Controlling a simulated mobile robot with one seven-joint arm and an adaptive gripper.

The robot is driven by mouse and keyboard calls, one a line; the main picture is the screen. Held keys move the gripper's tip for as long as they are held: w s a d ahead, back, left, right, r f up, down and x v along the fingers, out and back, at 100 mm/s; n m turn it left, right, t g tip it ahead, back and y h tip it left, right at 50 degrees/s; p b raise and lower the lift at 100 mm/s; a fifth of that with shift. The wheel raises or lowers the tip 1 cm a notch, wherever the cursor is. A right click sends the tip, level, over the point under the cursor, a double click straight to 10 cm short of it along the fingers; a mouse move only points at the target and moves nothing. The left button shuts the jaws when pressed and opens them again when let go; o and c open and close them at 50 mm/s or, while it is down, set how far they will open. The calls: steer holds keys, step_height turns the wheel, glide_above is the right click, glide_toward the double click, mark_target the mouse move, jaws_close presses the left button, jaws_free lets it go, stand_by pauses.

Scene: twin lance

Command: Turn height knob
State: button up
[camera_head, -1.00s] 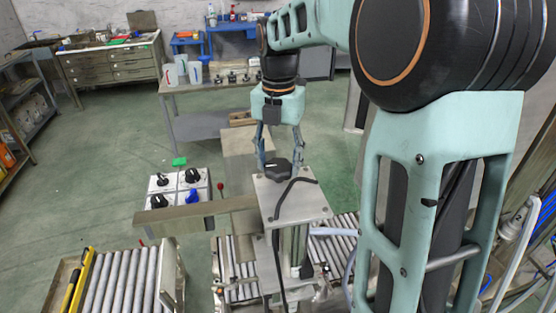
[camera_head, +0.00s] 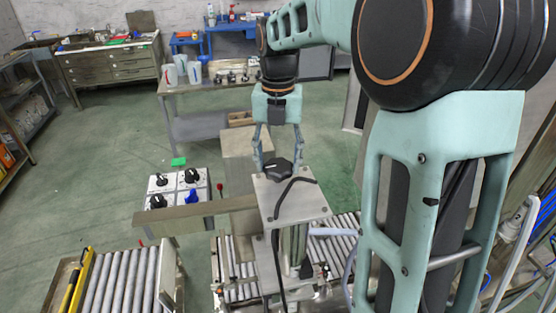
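The height knob appears to be the black knob (camera_head: 279,165) on top of the grey metal plate (camera_head: 298,203) of the machine, near the middle of the view. My gripper (camera_head: 278,160) points straight down over it, with one finger on each side of the knob. The fingers are spread apart. I cannot tell whether they touch the knob. The lower fingertips are partly hidden behind the knob and plate edge.
A panel with several black knobs and one blue knob (camera_head: 192,196) stands to the left. A red-tipped lever (camera_head: 220,187) is beside it. Roller conveyors (camera_head: 115,280) lie in front. A black cable (camera_head: 276,235) runs over the plate. A bench (camera_head: 200,88) stands behind.

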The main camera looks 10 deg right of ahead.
mark_target(278, 166)
steer(key=o, duration=0.4)
step_height(278, 166, up, 12)
stand_by(0.5)
